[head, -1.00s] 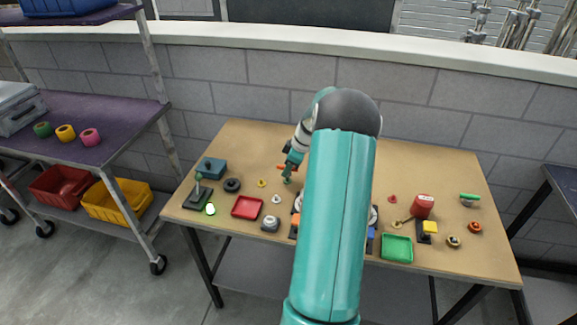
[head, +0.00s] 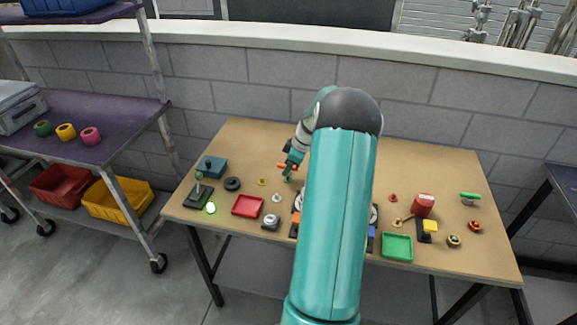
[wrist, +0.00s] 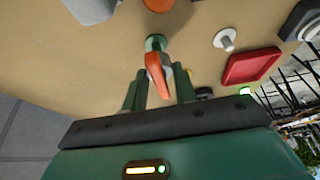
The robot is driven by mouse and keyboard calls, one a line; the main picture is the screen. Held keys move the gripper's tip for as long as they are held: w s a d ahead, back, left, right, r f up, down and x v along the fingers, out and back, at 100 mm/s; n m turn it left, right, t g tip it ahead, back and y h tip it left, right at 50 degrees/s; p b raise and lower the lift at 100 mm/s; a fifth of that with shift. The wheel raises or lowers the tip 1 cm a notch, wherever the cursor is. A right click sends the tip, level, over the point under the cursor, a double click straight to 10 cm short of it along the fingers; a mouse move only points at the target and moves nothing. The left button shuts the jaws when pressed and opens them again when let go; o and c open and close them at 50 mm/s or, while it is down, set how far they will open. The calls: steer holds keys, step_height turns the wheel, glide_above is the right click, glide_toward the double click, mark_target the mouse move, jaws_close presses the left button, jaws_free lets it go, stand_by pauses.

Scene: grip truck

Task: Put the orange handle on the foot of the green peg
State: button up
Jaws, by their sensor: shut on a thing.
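My gripper (head: 289,170) is low over the back left part of the table. In the wrist view my gripper (wrist: 159,80) has its two green fingers on either side of the orange handle (wrist: 154,66) and is shut on it. The handle also shows as a small orange bit in the head view (head: 282,166). A green round piece, apparently the green peg (wrist: 155,42), shows just past the handle's far end. I cannot tell whether they touch. In the head view the green peg (head: 288,179) is just below the gripper.
The table (head: 450,185) is crowded along its front. A red tray (head: 247,206), a small white peg (head: 276,199) and a yellow piece (head: 262,183) are near the gripper. A green tray (head: 397,247) and a red can (head: 423,205) stand right. My arm hides the table's middle.

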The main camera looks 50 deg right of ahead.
mark_target(283, 165)
steer(key=shift+f, duration=0.25)
steer(key=shift+f, duration=0.25)
steer(key=shift+f, duration=0.85)
stand_by(1.3)
steer(key=o, duration=1.4)
steer(key=shift+o, duration=0.2)
steer(key=shift+r, duration=3.7)
steer(key=shift+r, duration=0.1)
